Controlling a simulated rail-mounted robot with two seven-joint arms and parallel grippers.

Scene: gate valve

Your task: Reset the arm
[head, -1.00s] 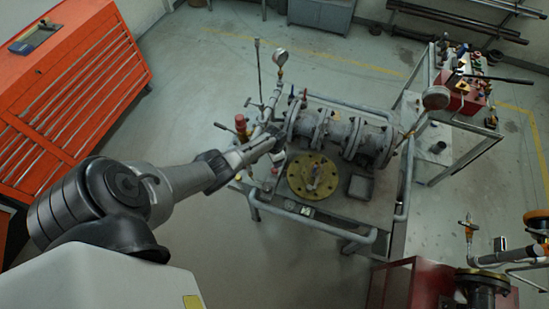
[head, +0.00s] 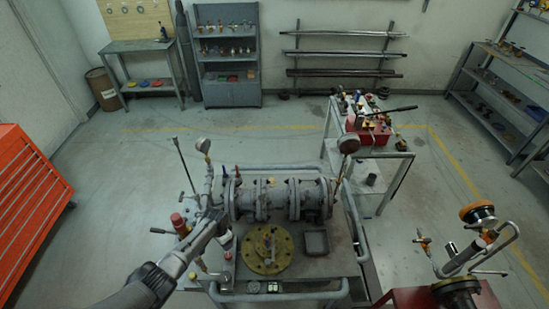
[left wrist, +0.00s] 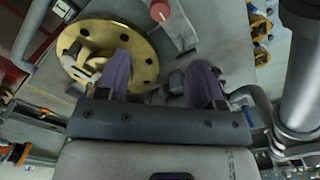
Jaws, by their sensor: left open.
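My left arm comes in from the lower left in the head view, and its gripper (head: 214,222) is over the left part of the workbench (head: 300,272), by the left end of the grey pipe assembly (head: 278,200). In the left wrist view the two purple-grey fingers of the gripper (left wrist: 161,82) are spread apart, with nothing held between them. A round yellow flange (head: 266,250) lies on the bench to the right of the gripper; it also shows at the upper left in the left wrist view (left wrist: 143,48). My right gripper is not in view.
A pressure gauge (head: 203,145) and a red-topped part (head: 179,222) stand close to the left gripper. A dark square tray (head: 316,242) sits right of the flange. A red toolbox (head: 372,135) is on a cart behind. An orange cabinet (head: 30,200) stands far left, with open floor between.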

